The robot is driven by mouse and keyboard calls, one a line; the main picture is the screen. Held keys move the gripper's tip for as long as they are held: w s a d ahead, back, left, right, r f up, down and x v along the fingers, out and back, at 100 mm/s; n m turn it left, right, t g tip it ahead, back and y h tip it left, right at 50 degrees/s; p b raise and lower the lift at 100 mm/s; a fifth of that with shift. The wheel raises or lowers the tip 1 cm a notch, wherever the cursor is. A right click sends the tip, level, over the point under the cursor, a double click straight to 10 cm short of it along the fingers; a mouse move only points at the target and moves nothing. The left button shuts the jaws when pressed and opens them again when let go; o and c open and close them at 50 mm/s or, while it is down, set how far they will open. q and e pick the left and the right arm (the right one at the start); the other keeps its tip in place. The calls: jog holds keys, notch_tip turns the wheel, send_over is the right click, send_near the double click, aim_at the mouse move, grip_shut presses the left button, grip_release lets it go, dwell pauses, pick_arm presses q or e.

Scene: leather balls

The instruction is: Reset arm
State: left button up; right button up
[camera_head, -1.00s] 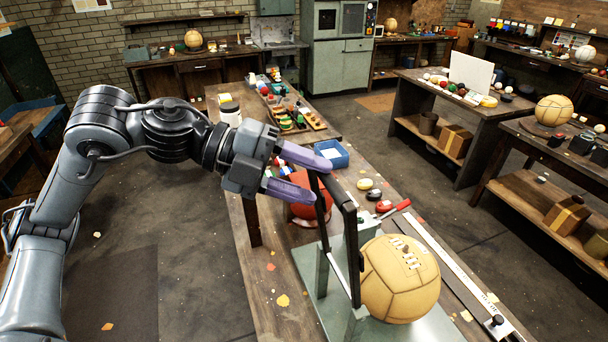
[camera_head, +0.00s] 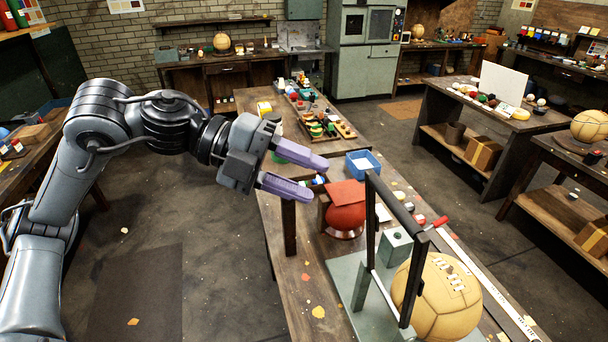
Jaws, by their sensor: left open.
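My left gripper (camera_head: 306,176) comes in from the left with its two purple fingers apart. Nothing is between them. It hangs over the workbench (camera_head: 292,262), left of a black-framed press (camera_head: 369,230). A tan leather ball with white lacing (camera_head: 437,300) sits at the press, partly behind its black bar. A red ball (camera_head: 346,214) with a red flap on top stands on the bench just right of the fingertips, apart from them. My right gripper is out of view.
A blue tray (camera_head: 363,164) lies behind the red ball. A wooden rack of small coloured items (camera_head: 322,124) is farther back. A long metal ruler (camera_head: 487,283) runs along the bench's right side.

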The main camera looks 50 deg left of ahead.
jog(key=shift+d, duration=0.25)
